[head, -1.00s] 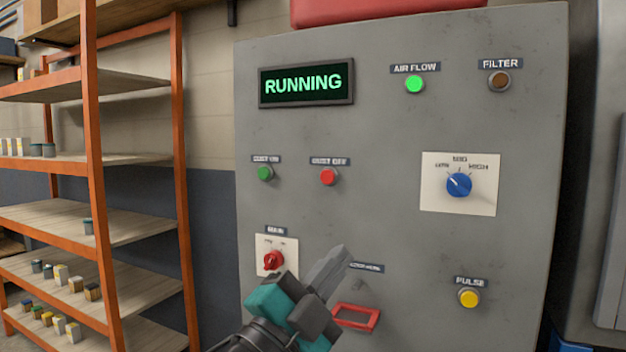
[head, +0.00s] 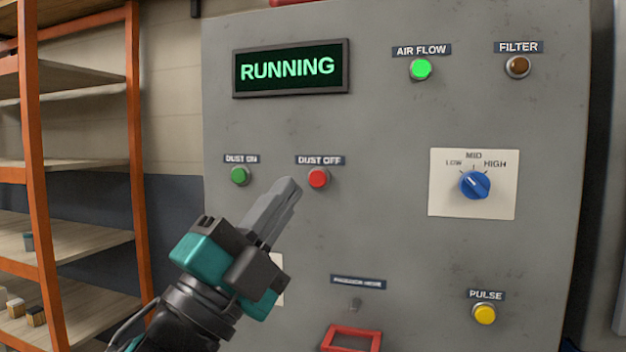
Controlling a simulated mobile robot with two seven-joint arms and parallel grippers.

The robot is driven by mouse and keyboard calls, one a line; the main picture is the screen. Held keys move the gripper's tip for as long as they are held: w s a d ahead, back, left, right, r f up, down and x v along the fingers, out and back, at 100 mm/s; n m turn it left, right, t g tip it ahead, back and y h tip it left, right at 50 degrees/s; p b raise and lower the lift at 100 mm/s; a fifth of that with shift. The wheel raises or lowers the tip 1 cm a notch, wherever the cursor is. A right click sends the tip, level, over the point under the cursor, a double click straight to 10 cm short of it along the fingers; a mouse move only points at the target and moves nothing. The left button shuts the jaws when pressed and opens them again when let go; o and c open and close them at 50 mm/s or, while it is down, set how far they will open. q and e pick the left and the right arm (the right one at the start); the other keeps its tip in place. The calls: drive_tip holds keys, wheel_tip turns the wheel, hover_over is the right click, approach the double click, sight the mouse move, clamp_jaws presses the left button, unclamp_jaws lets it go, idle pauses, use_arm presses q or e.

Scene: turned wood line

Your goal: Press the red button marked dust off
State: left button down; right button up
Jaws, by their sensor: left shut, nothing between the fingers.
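The red button (head: 318,178) sits on the grey panel under a label reading DUST OFF (head: 320,160). It shows whole, with nothing over it. My left gripper (head: 291,187) is shut and empty. Its fingertips are just left of and slightly below the red button in the picture; I cannot tell the gap in depth to the panel. The display (head: 291,67) reads RUNNING in green. My right gripper is not in view.
A green button (head: 240,175) marked DUST ON is left of the red one. A blue knob (head: 474,185), a yellow PULSE button (head: 484,314) and a red frame (head: 351,339) are on the panel. My left gripper hides the MAIN switch. Orange shelving (head: 36,170) stands left.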

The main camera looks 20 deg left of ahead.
sight(318, 179)
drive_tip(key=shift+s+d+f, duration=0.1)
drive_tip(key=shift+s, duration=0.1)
use_arm(q)
drive_tip(key=shift+w, duration=0.15)
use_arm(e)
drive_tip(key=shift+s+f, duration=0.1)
use_arm(q)
drive_tip(key=w, duration=0.8)
drive_tip(key=shift+w+d+b, duration=0.15)
drive_tip(key=shift+w+b, duration=0.15)
drive_tip(key=shift+b, duration=0.1)
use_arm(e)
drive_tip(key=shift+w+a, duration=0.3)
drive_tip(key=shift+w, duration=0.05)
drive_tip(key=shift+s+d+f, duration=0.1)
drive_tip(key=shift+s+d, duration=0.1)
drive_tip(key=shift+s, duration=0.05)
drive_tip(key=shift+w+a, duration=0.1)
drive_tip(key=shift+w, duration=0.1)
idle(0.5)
